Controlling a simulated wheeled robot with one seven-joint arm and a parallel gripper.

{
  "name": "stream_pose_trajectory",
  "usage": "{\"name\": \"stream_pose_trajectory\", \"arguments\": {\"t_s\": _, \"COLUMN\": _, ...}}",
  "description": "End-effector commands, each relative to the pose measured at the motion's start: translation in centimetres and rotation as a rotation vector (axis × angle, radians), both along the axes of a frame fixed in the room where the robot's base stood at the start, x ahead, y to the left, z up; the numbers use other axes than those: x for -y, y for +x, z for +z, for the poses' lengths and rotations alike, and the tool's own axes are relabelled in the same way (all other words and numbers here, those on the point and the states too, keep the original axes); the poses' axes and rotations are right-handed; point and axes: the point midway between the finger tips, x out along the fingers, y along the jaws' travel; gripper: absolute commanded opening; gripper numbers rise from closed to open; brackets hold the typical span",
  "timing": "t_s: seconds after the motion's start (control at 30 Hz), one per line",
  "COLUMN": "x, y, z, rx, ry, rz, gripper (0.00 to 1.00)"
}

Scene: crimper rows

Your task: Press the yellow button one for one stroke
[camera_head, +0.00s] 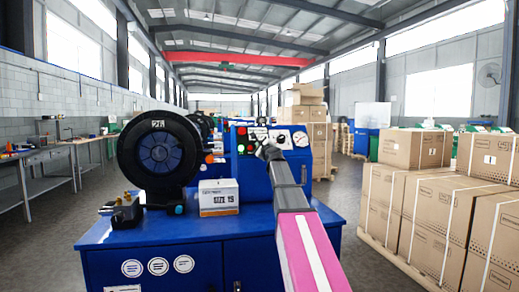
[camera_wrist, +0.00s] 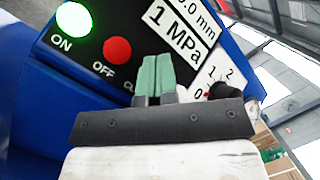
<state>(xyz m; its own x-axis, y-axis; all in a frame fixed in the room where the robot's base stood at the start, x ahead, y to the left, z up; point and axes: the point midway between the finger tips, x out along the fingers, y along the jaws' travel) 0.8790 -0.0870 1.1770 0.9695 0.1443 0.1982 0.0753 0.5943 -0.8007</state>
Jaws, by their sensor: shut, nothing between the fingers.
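My gripper (camera_head: 266,148) is at the front of the blue machine's control panel (camera_head: 296,138). In the wrist view its green fingers (camera_wrist: 157,75) are shut together with nothing between them, pointing at the dark panel face. No yellow button shows in either view; my fingers cover part of the panel, including the rest of a label starting "CL". The lit green ON button (camera_wrist: 74,19) and the red OFF button (camera_wrist: 117,49) are left of my fingers. I cannot tell whether the fingertips touch the panel.
A knob (camera_wrist: 222,90) with a numbered dial is right of my fingers. A black crimping head (camera_head: 160,119) and a white SIZE 19 box (camera_head: 219,198) stand on the blue cabinet (camera_head: 150,228). Strapped cartons (camera_head: 415,149) stand at right; a workbench (camera_head: 40,154) is at left.

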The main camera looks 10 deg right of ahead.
Motion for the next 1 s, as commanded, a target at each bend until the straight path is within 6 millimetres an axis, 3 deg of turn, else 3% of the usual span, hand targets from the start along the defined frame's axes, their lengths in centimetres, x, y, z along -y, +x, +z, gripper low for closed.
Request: {"name": "stream_pose_trajectory", "arguments": {"t_s": 1.0, "x": 0.0, "y": 0.67, "z": -0.45, "rx": 0.0, "ry": 0.0, "rz": 0.0, "gripper": 0.0}}
